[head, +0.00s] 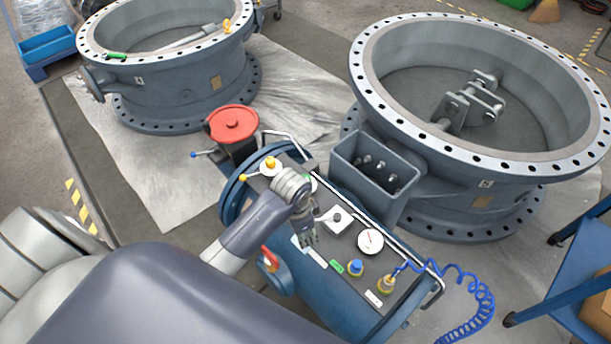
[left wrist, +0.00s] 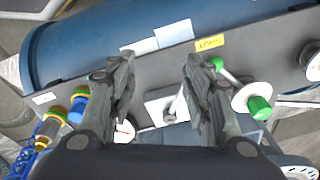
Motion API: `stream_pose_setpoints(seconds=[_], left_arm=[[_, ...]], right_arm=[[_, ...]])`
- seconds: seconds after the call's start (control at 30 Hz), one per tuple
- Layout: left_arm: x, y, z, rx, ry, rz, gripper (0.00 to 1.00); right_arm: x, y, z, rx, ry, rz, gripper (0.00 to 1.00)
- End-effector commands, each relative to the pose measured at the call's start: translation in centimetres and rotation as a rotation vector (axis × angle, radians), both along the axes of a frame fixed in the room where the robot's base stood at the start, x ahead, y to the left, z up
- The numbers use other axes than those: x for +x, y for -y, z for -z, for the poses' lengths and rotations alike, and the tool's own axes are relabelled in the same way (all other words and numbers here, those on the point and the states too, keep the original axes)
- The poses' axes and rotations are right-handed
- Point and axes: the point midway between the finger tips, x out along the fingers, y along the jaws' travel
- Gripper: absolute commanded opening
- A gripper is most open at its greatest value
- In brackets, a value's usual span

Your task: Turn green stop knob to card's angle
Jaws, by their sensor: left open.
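The green stop knob, a green cap (left wrist: 260,107) on a white hub with a lever ending in a green ball (left wrist: 216,63), is to the right of my left gripper's fingers in the left wrist view. In the head view my wrist hides most of it. My left gripper (head: 309,237) is open and empty over the panel; it also shows in the left wrist view (left wrist: 158,75). A white square plate with a grey lever (left wrist: 165,104) shows between its fingers. White cards (left wrist: 172,33) lie at the panel edge beside a yellow label (left wrist: 210,43); their print is unreadable.
The panel sits on a blue tank. A white gauge (head: 370,239), a blue knob (head: 355,268) and a coiled blue hose (head: 470,310) are to the right. A red handwheel (head: 233,124) and yellow-knobbed valve (head: 270,164) are behind. Two large valve bodies stand beyond.

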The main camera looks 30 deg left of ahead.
Motion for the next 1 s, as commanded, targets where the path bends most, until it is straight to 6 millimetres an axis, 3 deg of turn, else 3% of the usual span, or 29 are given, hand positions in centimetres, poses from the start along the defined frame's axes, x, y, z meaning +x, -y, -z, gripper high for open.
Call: stream_pose_setpoints(seconds=[0.03,0.2,0.5,0.7,0.8,1.0], left_arm=[[2.0,-0.6,-0.3,0.014,-0.006,0.040,0.46],[7.2,-2.5,-1.5,0.046,-0.050,0.172,0.46],[14.5,-6.5,-6.2,0.069,-0.116,0.345,0.46],[16.6,-8.0,-8.5,0.066,-0.138,0.399,0.46],[16.9,-8.3,-8.8,0.063,-0.142,0.409,0.46],[16.9,-8.3,-6.5,0.061,-0.145,0.413,0.46]], right_arm=[[0.0,-0.2,0.0,0.002,0.001,0.001,0.40],[0.1,-0.4,0.1,0.005,0.002,0.001,0.40],[0.2,-0.2,0.2,0.003,0.002,0.001,0.40],[0.2,0.2,0.2,-0.001,0.003,-0.001,0.40],[0.2,0.3,0.2,-0.004,0.003,-0.001,0.40],[0.2,0.4,0.4,-0.005,0.003,-0.001,0.40]])
